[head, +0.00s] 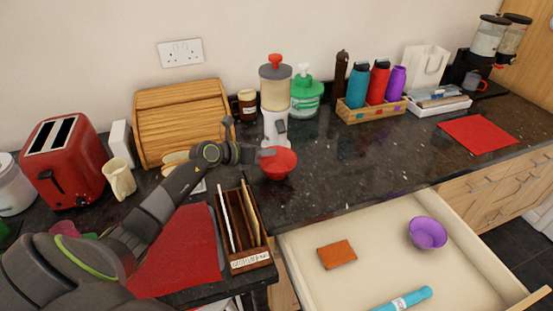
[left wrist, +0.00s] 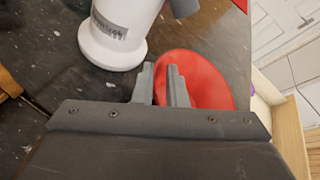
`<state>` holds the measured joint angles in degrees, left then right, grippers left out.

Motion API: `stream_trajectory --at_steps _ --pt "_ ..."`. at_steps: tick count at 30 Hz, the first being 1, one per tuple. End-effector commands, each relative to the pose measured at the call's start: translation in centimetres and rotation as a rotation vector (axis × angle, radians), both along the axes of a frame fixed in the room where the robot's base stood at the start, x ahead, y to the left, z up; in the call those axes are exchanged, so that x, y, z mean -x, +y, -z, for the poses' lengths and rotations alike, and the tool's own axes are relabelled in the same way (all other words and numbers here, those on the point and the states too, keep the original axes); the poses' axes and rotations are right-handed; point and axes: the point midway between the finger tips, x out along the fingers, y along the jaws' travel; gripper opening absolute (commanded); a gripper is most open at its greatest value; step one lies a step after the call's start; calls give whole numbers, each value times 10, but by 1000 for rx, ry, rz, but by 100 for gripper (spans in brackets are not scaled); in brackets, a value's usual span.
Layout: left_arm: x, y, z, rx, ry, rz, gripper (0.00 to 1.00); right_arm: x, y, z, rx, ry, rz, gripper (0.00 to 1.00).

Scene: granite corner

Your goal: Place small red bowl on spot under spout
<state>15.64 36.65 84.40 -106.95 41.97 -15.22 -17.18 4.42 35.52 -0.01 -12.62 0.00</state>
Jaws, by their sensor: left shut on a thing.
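The small red bowl (head: 279,165) is in front of a dispenser (head: 275,95) with a red top, a clear body and a white base. My left gripper (head: 266,153) is at the bowl's left rim and shut on it. In the left wrist view the fingers (left wrist: 163,85) pinch the rim of the red bowl (left wrist: 208,75). The white dispenser base (left wrist: 112,40) stands just beyond the fingers there, with a grey spout (left wrist: 184,6) partly in view. My right gripper is not in view.
A wooden divided box (head: 248,262) is in front of the bowl, near the open drawer (head: 375,275). A green pump bottle (head: 306,95) stands right of the dispenser. A bread box (head: 185,115) is behind my arm. Dark counter is clear right of the bowl.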

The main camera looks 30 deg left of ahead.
Motion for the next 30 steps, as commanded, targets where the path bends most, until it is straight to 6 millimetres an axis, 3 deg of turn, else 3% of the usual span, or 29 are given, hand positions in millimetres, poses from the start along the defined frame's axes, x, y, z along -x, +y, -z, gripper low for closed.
stream_trajectory --at_steps 9,12,25,26,30 --pt "-38 -19 3 4 -4 1 0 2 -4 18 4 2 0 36" --pt "-37 -18 13 0 -1 0 0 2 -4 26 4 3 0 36" --pt "-36 -18 15 0 -1 0 0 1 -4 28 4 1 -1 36" --pt "-36 -18 15 -1 0 0 14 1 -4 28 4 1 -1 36" --pt "-36 -18 15 0 0 0 33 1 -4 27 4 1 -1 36"
